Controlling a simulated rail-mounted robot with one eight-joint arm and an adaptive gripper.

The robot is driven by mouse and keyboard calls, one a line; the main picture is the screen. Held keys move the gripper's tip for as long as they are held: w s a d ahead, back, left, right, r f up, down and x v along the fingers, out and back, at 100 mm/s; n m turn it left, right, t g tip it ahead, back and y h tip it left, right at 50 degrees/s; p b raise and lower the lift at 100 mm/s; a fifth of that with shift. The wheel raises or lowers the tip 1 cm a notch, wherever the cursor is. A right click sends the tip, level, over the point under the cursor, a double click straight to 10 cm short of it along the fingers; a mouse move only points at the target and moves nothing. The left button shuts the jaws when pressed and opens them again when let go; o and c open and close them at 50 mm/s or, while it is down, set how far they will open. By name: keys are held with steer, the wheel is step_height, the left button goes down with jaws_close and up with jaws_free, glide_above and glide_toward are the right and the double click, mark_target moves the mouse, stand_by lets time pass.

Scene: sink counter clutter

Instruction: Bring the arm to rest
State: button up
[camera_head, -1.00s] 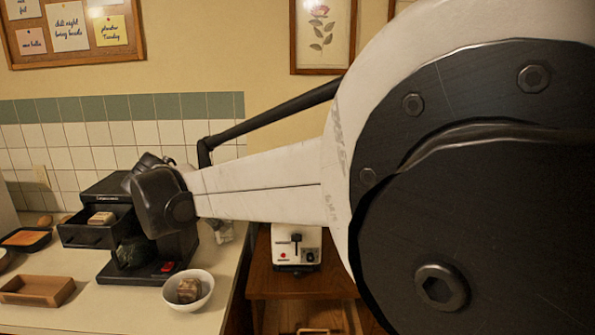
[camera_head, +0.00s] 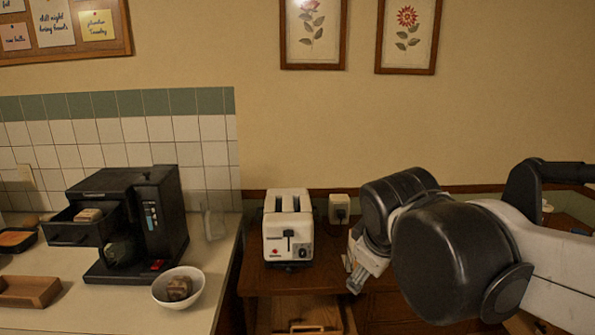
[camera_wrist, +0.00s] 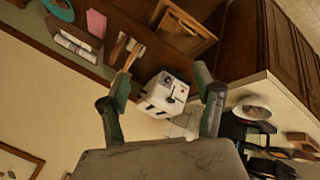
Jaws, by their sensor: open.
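My gripper (camera_wrist: 165,80) shows in the wrist view with its two fingers spread wide and nothing between them. In the head view my arm reaches in from the right, and the gripper end hangs partly hidden behind the black wrist joint, right of the toaster. The white toaster (camera_head: 288,232) stands on the wooden cabinet; in the wrist view the toaster (camera_wrist: 165,95) shows beyond the fingers, apart from them.
A black coffee machine (camera_head: 165,215) stands on the left counter with its drawer (camera_head: 72,232) out and a block on it. A white bowl (camera_head: 197,300) holding a block and a wooden tray (camera_head: 40,290) are in front. An open wooden drawer (camera_head: 300,328) is below the toaster.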

steer(key=s+d+f+m, duration=0.3)
steer(key=s+m, duration=0.1)
steer(key=s, duration=0.2)
steer(key=s+d+f+m, duration=0.4)
steer(key=s, duration=0.2)
steer(key=shift+m+y, duration=0.3)
steer(key=shift+m, duration=0.1)
